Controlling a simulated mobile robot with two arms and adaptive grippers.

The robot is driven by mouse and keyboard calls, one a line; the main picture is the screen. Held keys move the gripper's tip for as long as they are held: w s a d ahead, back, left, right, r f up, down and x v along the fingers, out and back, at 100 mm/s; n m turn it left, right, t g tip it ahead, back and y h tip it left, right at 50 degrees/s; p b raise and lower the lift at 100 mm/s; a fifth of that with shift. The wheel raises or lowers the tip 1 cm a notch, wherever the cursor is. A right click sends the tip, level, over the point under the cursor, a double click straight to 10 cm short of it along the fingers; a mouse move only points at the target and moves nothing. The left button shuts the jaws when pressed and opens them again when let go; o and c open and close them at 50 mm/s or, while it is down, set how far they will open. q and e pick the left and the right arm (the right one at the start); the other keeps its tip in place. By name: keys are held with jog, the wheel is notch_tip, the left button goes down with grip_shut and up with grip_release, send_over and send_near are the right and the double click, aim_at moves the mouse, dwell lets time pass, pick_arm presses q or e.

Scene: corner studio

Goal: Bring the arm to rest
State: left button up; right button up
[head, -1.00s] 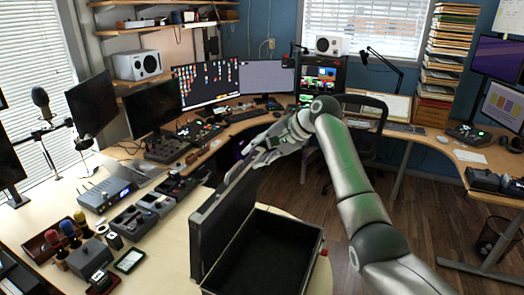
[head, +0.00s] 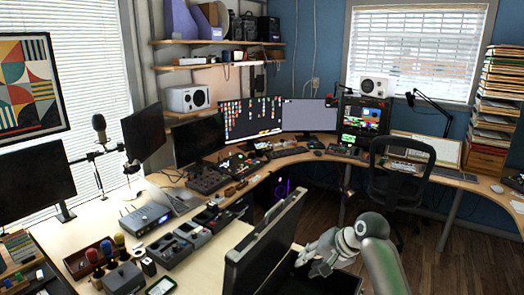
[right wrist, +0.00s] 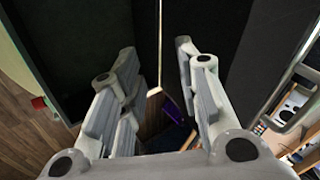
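My right gripper (head: 308,264) is in the lower right of the head view, right of the raised lid of an open black case (head: 262,243). It appears over or close to the case's open side; its exact height is unclear. In the right wrist view the gripper (right wrist: 155,75) has its two fingers spread apart with nothing held between them. Dark case panels (right wrist: 205,25) show beyond the fingers. My left gripper is in neither current view.
A wooden desk (head: 215,245) with electronic devices runs along the left and back. An office chair (head: 402,180) stands behind the arm. Shelves and a white speaker (head: 188,98) are at the back left. Open wood floor (head: 440,255) lies to the right.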

jog(key=s+f+n+h, duration=0.1)
jog(key=s+f, duration=0.3)
jog(key=s, duration=0.2)
jog(key=s+d+f+n, duration=0.1)
jog(key=s+f, duration=0.4)
jog(key=s+d+f+n+h, duration=0.1)
jog(key=s+f, duration=0.4)
jog(key=s, duration=0.1)
jog(key=shift+s+d+g+h, duration=0.2)
jog(key=shift+s+g+h, duration=0.1)
jog(key=s+d+n+h, duration=0.1)
jog(key=s+d+n, duration=0.1)
jog(key=s, duration=0.9)
jog(key=s+d+n+h, duration=0.1)
jog(key=s+d+h, duration=0.1)
jog(key=s, duration=0.9)
notch_tip(320, 180, down, 33)
jog(key=s+g+b, duration=0.2)
jog(key=b, duration=0.4)
jog(key=s+d+f+n+g+b, duration=0.1)
jog(key=s+d+f+b, duration=0.2)
jog(key=s+f, duration=1.3)
notch_tip(320, 180, down, 3)
jog(key=shift+s+f+b, duration=0.2)
jog(key=shift+b, duration=0.35)
